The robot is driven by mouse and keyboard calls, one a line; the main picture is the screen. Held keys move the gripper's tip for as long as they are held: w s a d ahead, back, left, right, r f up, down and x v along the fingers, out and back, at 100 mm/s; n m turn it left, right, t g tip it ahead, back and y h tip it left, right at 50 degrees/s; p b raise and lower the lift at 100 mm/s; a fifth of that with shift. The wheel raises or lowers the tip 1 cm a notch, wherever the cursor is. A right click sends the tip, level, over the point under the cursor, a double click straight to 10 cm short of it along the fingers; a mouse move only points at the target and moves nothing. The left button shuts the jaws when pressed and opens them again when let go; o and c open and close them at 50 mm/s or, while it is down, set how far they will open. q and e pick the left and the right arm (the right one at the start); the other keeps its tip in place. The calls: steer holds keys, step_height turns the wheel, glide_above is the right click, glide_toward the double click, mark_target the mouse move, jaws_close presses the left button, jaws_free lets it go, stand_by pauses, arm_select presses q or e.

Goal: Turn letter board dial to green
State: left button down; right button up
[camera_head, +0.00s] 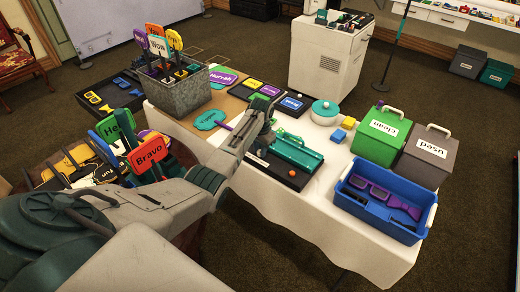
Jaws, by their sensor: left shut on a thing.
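The letter board appears to be the black base with a teal ribbed panel (297,152) on the white-covered table. A small orange ball or knob (292,173) shows at its near edge. My left arm reaches across from the lower left, and my left gripper (264,138) is down at the board's left end. It is shut on a small part there, apparently the dial. My gripper and wrist hide that part, so its colour setting cannot be read. My right gripper is out of view.
A grey bin of paddle signs (183,98) stands at the back left. The table's front is clear.

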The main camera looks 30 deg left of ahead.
arm_select(q)
steer(key=shift+r+m+p, duration=0.15)
steer(key=shift+m+p, duration=0.55)
steer(key=shift+m, duration=0.3)
steer(key=m+p, duration=0.1)
steer(key=m, duration=0.1)
steer(key=shift+m, duration=0.4)
steer(key=m+p, duration=0.1)
steer(key=m, duration=0.2)
steer(key=shift+m+p, duration=0.3)
steer(key=shift+m, duration=1.8)
steer(key=c, duration=1.2)
jaws_free()
steer(key=shift+c, duration=0.2)
